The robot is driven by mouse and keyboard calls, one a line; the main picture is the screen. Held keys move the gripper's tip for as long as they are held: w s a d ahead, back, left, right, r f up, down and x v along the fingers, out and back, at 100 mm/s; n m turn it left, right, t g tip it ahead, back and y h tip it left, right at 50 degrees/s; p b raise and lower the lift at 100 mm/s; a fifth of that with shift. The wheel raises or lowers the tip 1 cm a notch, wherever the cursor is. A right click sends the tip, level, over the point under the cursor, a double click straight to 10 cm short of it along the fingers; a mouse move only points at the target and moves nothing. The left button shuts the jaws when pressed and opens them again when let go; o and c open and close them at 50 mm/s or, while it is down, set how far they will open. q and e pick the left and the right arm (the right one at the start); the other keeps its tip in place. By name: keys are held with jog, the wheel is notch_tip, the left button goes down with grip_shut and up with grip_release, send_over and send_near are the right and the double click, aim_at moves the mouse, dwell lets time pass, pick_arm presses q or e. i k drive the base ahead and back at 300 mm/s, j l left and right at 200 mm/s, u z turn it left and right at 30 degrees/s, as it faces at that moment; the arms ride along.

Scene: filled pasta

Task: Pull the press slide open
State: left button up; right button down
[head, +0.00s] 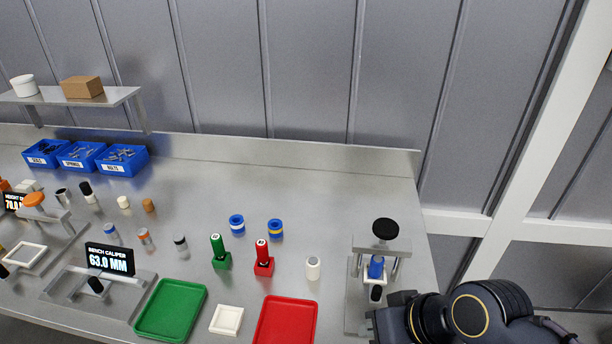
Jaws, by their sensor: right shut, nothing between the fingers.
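The press (393,246) stands at the right end of the steel bench, with a round black knob (385,229) on top. Its slide (355,275) sits low in the frame and carries a blue and white part (376,268) under the press head. A small black handle (376,294) shows at the front of the slide. My right gripper (384,314) is shut and empty, just right of and in front of the handle. Whether it touches the handle I cannot tell; my dark wrist hides part of the press base. My left gripper is not in view.
A white cylinder (313,268), a red stamp (263,262) and a green stamp (219,254) stand left of the press. A red tray (287,322), a white tray (227,320) and a green tray (171,310) lie along the front. The bench behind the press is clear.

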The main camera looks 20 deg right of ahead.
aim_at(376, 289)
jog(key=z, duration=1.3)
jog(key=k+j+u, duration=0.1)
jog(key=j, duration=0.5)
jog(key=j+u, duration=0.15)
jog(key=j, duration=0.5)
